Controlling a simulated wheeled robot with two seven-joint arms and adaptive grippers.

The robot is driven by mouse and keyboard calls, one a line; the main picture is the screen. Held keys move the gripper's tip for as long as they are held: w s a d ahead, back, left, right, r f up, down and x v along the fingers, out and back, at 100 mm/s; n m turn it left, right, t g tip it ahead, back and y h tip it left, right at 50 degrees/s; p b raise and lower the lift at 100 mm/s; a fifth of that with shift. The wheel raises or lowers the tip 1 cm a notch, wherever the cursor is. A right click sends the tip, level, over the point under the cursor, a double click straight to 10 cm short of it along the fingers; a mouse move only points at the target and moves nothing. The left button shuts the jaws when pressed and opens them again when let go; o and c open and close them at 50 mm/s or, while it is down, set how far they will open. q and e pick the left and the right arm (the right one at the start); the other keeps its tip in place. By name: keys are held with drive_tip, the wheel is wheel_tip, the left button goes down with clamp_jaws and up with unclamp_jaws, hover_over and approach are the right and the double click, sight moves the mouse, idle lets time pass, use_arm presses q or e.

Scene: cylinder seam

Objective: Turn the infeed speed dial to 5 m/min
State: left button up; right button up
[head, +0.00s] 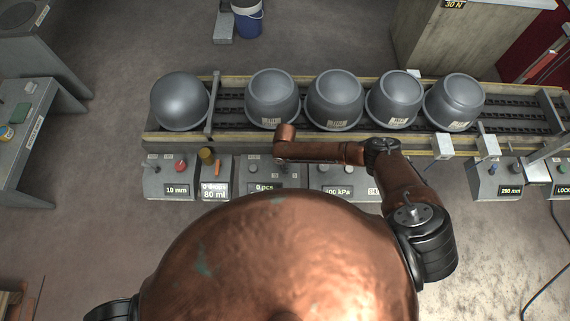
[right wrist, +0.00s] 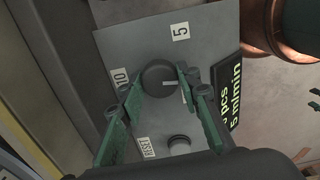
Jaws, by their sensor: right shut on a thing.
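The dark round dial (right wrist: 158,80) sits on a grey control box face (right wrist: 215,25) in the right wrist view, with a short white mark on its right side. A "5" label (right wrist: 180,31) is above it and a "10" label (right wrist: 120,77) to its left. The green fingers of my right gripper (right wrist: 163,88) are shut on the dial, one on each side. The display (right wrist: 230,92) is partly hidden; its lower line seems to read 5 m/min. In the head view the box (head: 262,180) is partly covered by my right arm, which hides the dial. My left gripper is out of view.
A RESET button (right wrist: 179,142) sits below the dial. Other control boxes (head: 168,180) line the front of the conveyor (head: 230,137), which carries several grey metal vessels (head: 335,95). A blue bucket (head: 248,20) stands behind.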

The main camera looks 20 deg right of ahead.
drive_tip(key=shift+n, duration=0.7)
drive_tip(key=o, duration=1.2)
drive_tip(key=shift+c, duration=0.2)
wheel_tip(320, 180, up, 12)
drive_tip(key=shift+a, duration=0.1)
